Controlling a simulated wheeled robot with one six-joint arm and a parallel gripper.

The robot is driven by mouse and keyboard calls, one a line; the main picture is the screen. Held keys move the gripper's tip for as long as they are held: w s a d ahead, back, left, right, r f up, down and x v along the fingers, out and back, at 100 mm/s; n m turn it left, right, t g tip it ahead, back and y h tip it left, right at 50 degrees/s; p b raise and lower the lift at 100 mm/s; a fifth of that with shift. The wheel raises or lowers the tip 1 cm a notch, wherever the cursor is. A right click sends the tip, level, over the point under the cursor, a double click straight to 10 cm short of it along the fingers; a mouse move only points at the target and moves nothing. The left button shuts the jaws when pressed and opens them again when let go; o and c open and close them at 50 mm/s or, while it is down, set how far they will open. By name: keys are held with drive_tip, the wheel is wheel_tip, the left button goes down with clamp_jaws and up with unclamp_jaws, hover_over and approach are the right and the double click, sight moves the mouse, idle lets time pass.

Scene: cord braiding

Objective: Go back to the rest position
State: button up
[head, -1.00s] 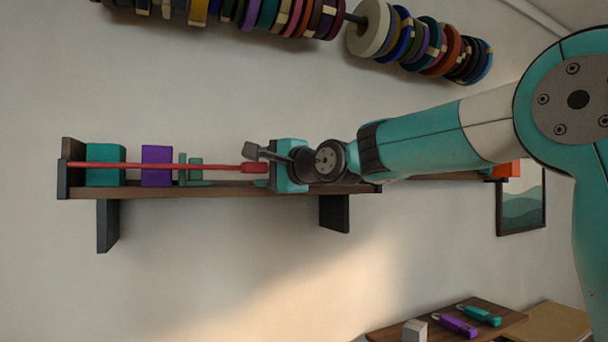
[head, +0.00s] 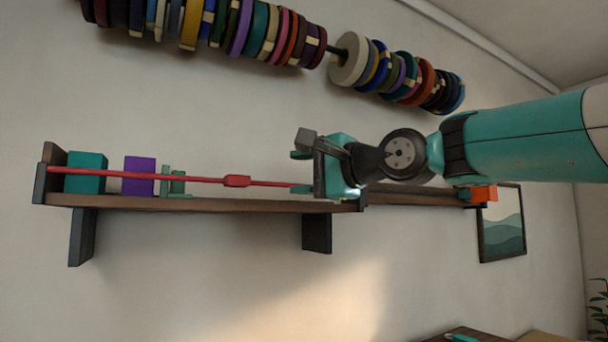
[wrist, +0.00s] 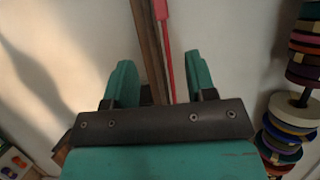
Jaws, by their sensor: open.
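My gripper (wrist: 160,85) is open, its two teal fingers apart in the wrist view. In the head view my gripper (head: 300,170) is in front of the right part of the wall shelf. A red cord (head: 195,178) runs along the front of the shelf, with a thicker red piece (head: 237,181) partway along it. In the wrist view the red cord (wrist: 166,50) shows between the fingers, beyond them, and I cannot tell whether anything touches it. The cord's right end is hidden behind my gripper.
The shelf (head: 200,204) carries a teal block (head: 86,173), a purple block (head: 138,176) and small green pieces (head: 177,183). An orange block (head: 484,193) sits at its right end. Spools (head: 240,30) hang above on a rod. A framed picture (head: 502,225) hangs right. The wall below is clear.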

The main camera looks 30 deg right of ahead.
drive_tip(key=s+a+f+n+g, duration=0.3)
drive_tip(key=f+n, duration=0.1)
drive_tip(key=f, duration=0.4)
drive_tip(key=s+a+f+n+g, duration=0.3)
drive_tip(key=a+f, duration=0.1)
drive_tip(key=f, duration=0.5)
drive_tip(key=s+a+f+n+g, duration=0.2)
drive_tip(key=a+f+n+g, duration=0.15)
drive_tip(key=f, duration=0.45)
drive_tip(key=s+f+n+g+h+b, duration=0.1)
drive_tip(key=s+f+n+g+h, duration=0.1)
drive_tip(key=s+f+n+g, duration=0.5)
drive_tip(key=s+f+n, duration=0.3)
drive_tip(key=s+f, duration=0.3)
drive_tip(key=s, duration=0.2)
drive_tip(key=shift+s+a+h, duration=0.15)
drive_tip(key=shift+a+h, duration=0.15)
drive_tip(key=shift+h, duration=0.1)
